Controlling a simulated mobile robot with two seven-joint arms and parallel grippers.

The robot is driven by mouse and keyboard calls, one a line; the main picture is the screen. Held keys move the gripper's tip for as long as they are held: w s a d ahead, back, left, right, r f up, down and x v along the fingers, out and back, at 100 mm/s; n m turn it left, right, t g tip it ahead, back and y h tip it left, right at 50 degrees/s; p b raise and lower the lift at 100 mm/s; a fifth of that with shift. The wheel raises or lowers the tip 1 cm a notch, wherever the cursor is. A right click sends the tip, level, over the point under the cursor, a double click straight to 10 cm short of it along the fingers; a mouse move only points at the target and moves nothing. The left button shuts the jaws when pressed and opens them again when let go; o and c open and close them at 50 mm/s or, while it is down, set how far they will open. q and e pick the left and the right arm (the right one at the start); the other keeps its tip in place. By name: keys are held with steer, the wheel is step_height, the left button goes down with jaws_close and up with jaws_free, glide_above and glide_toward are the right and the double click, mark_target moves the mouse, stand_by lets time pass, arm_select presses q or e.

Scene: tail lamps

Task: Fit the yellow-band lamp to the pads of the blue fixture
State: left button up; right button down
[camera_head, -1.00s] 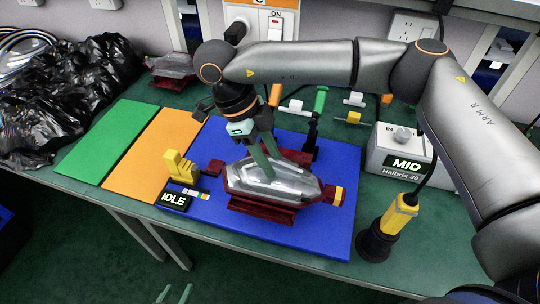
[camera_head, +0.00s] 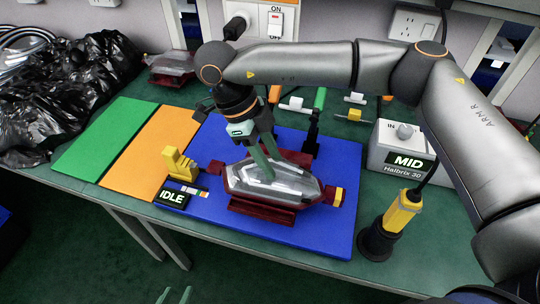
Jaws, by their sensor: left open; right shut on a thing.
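The yellow-band lamp (camera_head: 285,182), a clear and dark-red housing with a yellow band at its right end, is at the blue fixture (camera_head: 322,245). My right gripper (camera_head: 262,172) reaches down from above and is shut on the lamp. Dark-red pads (camera_head: 262,209) show under the lamp's near side. I cannot tell whether the lamp touches them all, as its body and my gripper hide the contact. A yellow clamp (camera_head: 181,166) stands left of the lamp. My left gripper (camera_head: 176,296) shows only its fingertips at the bottom edge, open and empty.
A display reading IDLE (camera_head: 172,199) sits at the fixture's left. Orange (camera_head: 163,150) and green (camera_head: 105,140) mats lie further left. A black post (camera_head: 311,135) stands behind the lamp. A grey MID box (camera_head: 402,152) and yellow-black tool (camera_head: 398,217) are at right.

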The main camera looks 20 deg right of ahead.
arm_select(q)
steer(key=shift+f+b, duration=0.55)
steer(key=shift+f, duration=0.05)
arm_select(e)
steer(key=shift+f, duration=0.8)
steer(key=shift+c, duration=1.8)
jaws_free()
steer(key=shift+w+a+r, duration=0.15)
steer(key=shift+a+r, duration=0.05)
steer(key=shift+r, duration=0.3)
arm_select(q)
steer(key=shift+d+r+p, duration=0.35)
steer(key=shift+r+p, duration=0.35)
steer(key=shift+r, duration=0.15)
arm_select(e)
steer(key=v, duration=1.1)
steer(key=shift+r, duration=0.25)
